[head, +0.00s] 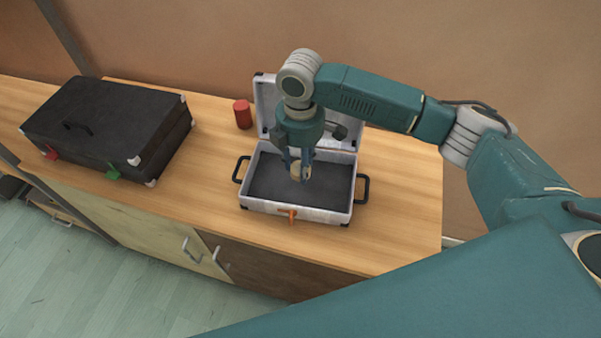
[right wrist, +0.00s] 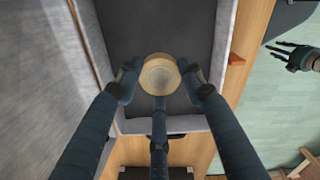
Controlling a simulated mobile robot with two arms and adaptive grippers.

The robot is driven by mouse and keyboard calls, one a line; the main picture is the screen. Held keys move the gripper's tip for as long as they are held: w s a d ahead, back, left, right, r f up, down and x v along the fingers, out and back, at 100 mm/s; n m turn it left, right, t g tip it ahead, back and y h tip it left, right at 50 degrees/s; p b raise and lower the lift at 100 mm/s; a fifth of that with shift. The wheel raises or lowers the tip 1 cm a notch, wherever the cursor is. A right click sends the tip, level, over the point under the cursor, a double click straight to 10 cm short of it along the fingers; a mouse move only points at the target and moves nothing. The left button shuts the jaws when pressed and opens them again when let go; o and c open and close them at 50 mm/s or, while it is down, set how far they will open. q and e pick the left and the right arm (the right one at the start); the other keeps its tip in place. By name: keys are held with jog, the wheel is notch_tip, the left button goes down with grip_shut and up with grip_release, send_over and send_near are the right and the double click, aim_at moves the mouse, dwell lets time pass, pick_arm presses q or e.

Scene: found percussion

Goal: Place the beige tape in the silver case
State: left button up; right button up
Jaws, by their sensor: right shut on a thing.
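The silver case (head: 270,206) stands open on the wooden cabinet top, its lid raised at the back and its inside dark grey. My right gripper (head: 301,172) points down into the case opening. In the right wrist view, the right gripper (right wrist: 164,84) is shut on the beige tape (right wrist: 158,73), a round roll, over the dark case floor (right wrist: 150,30). In the head view the tape is partly hidden by the fingers. I cannot tell whether it touches the floor. My left gripper (right wrist: 294,57) shows at the right of the right wrist view, fingers spread and empty.
A closed black case (head: 105,120) with red and green clasps lies on the cabinet top at the left. A red cylinder (head: 243,114) stands behind, left of the silver case. Bare wood (head: 400,210) lies to the right.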

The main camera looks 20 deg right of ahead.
jog(key=shift+f, duration=2.2)
jog(key=shift+f, duration=0.1)
jog(key=o, duration=1.1)
jog(key=shift+c, duration=0.2)
notch_tip(320, 180, up, 12)
jog(key=shift+r+b, duration=0.15)
jog(key=shift+b, duration=0.2)
